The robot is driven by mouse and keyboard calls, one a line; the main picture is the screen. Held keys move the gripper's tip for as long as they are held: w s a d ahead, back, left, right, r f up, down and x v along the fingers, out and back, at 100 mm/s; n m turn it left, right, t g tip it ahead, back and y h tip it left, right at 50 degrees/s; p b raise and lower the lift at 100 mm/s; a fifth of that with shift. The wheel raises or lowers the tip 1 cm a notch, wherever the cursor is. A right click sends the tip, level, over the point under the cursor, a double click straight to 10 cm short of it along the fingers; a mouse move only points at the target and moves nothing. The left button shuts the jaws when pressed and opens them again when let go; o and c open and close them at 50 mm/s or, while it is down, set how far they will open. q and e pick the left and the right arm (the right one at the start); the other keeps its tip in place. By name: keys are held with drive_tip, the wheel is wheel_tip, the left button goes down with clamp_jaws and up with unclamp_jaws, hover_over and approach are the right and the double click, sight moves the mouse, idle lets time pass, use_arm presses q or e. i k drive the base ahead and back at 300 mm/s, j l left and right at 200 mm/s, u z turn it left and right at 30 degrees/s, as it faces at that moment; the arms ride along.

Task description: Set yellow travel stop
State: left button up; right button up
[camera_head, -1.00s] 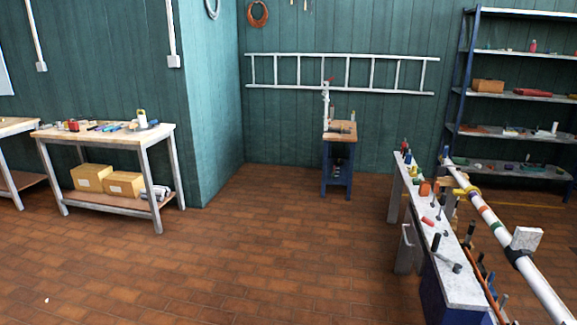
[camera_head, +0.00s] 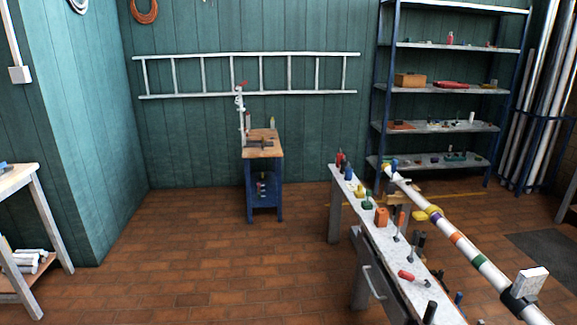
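A yellow collar-like part (camera_head: 428,214), which may be the yellow travel stop, sits around the white mast (camera_head: 485,266) near its far end, at the right of the head view. Purple, orange and green bands lie nearer along the mast, and a black clamp with a pale block (camera_head: 528,283) is lower down. Neither of my grippers is in view.
A narrow grey bench (camera_head: 378,240) with several coloured tools runs beside the mast. A blue stand (camera_head: 264,188) is at the back wall, shelves (camera_head: 443,88) at the back right, a wooden table (camera_head: 20,182) at the left. The brick floor between is clear.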

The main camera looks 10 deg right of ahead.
sight(421, 215)
drive_tip(key=i+z, duration=0.2)
drive_tip(key=i, duration=0.25)
drive_tip(key=i+j+z, duration=0.2)
drive_tip(key=i, duration=0.2)
drive_tip(key=i+z, duration=0.2)
drive_tip(key=i, duration=0.25)
drive_tip(key=i+z, duration=0.2)
drive_tip(key=z, duration=0.25)
drive_tip(key=i+j+z, duration=0.15)
drive_tip(key=z, duration=0.25)
drive_tip(key=i+j+z, duration=0.2)
drive_tip(key=z, duration=0.25)
drive_tip(key=i+j+z, duration=0.2)
drive_tip(key=z, duration=0.25)
drive_tip(key=i+j+z, duration=0.1)
drive_tip(key=j+z, duration=0.3)
drive_tip(key=i+j+z, duration=0.25)
drive_tip(key=z, duration=0.25)
drive_tip(key=i+j+z, duration=0.15)
drive_tip(key=j+z, duration=0.3)
